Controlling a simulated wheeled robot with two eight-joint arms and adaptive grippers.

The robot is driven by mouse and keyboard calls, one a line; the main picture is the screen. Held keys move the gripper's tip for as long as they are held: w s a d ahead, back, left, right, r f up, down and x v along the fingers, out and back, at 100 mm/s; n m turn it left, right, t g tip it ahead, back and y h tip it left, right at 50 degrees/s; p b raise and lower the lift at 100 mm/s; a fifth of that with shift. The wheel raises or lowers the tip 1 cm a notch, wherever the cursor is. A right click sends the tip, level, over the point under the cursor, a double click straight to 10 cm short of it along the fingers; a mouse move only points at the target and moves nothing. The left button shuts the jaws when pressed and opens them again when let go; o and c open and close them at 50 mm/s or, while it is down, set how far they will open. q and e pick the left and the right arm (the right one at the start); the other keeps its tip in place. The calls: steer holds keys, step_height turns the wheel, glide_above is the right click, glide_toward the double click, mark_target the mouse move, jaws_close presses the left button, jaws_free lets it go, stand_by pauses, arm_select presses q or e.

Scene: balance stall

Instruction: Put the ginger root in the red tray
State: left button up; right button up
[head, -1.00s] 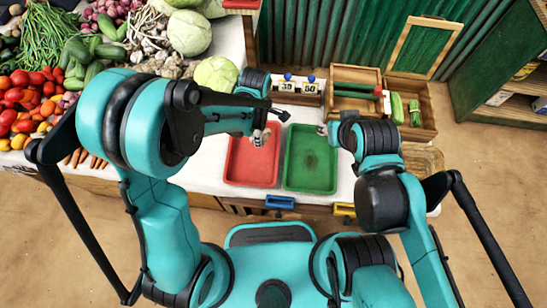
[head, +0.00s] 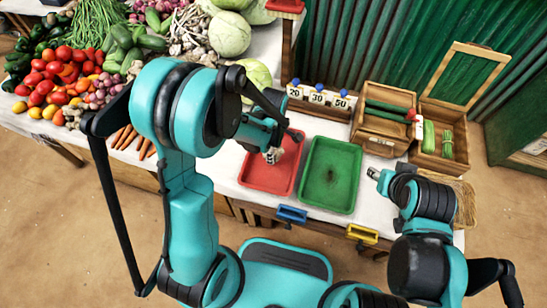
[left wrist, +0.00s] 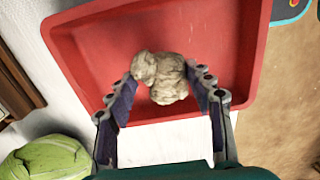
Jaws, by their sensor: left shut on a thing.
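The ginger root (left wrist: 160,78) is pale tan and knobbly. It is between the fingers of my left gripper (left wrist: 165,88) in the left wrist view, and the gripper is shut on it. In the head view my left gripper (head: 273,156) is over the upper part of the red tray (head: 262,181). The red tray (left wrist: 95,50) lies behind the root in the left wrist view; the height of the root above the tray floor is hard to tell. My right gripper (head: 374,174) is to the right of the green tray, too small to read its fingers.
The green tray (head: 328,180) stands close on the right of the red tray and looks empty. Price cards (head: 318,98) and wooden boxes (head: 383,125) stand behind. A cabbage (left wrist: 45,160) lies near the red tray. Vegetables fill the left side.

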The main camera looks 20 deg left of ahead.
arm_select(q)
steer(key=shift+f+b, duration=0.95)
steer(key=shift+f, duration=1.1)
steer(key=o, duration=1.2)
steer(key=shift+f, duration=0.1)
steer(key=shift+c, duration=0.2)
